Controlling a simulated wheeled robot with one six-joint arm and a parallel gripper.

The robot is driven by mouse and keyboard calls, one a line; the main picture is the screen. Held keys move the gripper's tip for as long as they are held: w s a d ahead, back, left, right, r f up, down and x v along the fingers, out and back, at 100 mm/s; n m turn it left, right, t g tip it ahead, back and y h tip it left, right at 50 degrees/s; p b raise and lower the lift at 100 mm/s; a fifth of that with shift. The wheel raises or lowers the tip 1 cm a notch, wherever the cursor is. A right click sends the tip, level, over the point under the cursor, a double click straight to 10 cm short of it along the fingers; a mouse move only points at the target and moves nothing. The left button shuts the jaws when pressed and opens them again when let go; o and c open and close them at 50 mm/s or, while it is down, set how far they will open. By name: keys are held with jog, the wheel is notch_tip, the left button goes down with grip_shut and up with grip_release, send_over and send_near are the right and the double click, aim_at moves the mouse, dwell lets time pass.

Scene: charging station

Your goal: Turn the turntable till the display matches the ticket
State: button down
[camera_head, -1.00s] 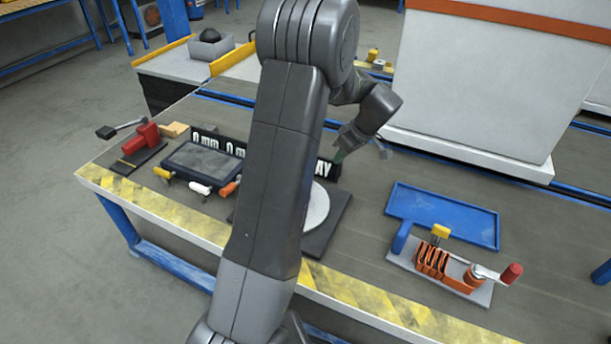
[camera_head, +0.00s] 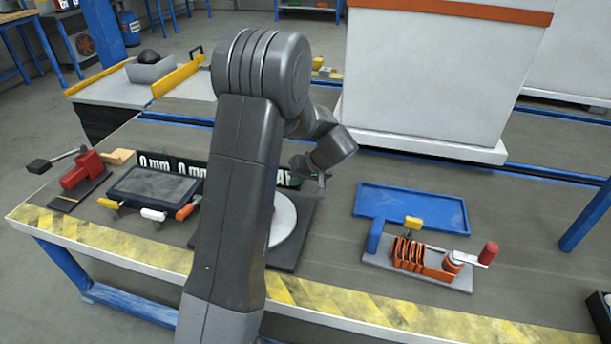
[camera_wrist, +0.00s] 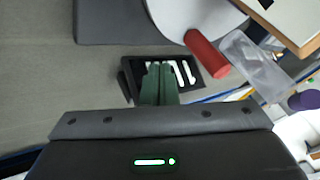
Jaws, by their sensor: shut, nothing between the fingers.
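The turntable (camera_head: 287,226) is a pale round disc on a dark square base, partly hidden behind my arm. Its disc also shows at the top of the wrist view (camera_wrist: 195,14). A black display strip (camera_head: 160,165) with large white characters, "0 mm 0 mm", stands behind; my arm hides its middle. A dark panel with white characters (camera_wrist: 186,72) lies just beyond my fingers in the wrist view. My gripper (camera_head: 319,180) is above the bench by the strip's right end. Its green fingers (camera_wrist: 159,84) are together and empty, apart from the disc. I cannot make out a ticket.
A dark tablet-like panel (camera_head: 155,188) with small coloured handles lies left of my arm. A red clamp (camera_head: 82,170) is farther left. A blue tray (camera_head: 410,207) and a crank fixture (camera_head: 420,260) stand right. A red cylinder (camera_wrist: 207,54) shows near the disc.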

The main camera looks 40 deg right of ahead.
aim_at(283, 195)
jog(key=shift+w+a+f, duration=0.1)
jog(key=shift+w+a, duration=0.5)
jog(key=shift+a, duration=0.3)
jog(key=shift+w+a, duration=0.55)
jog(key=shift+a, duration=0.3)
jog(key=shift+b, duration=0.3)
jog(key=shift+w+a+f+n+y+b, duration=0.15)
jog(key=shift+w+n+y+b, duration=0.25)
jog(key=shift+w+n, duration=0.3)
jog(key=shift+w+a+n+g+y, duration=0.2)
jog(key=shift+w+n+y, duration=0.05)
jog(key=shift+w+n, duration=0.15)
jog(key=shift+w+a+n+g+y, duration=0.15)
jog(key=shift+w+n+g+y, duration=0.1)
jog(key=shift+w+n, duration=0.15)
jog(key=shift+s, duration=0.1)
jog(key=shift+r, duration=0.2)
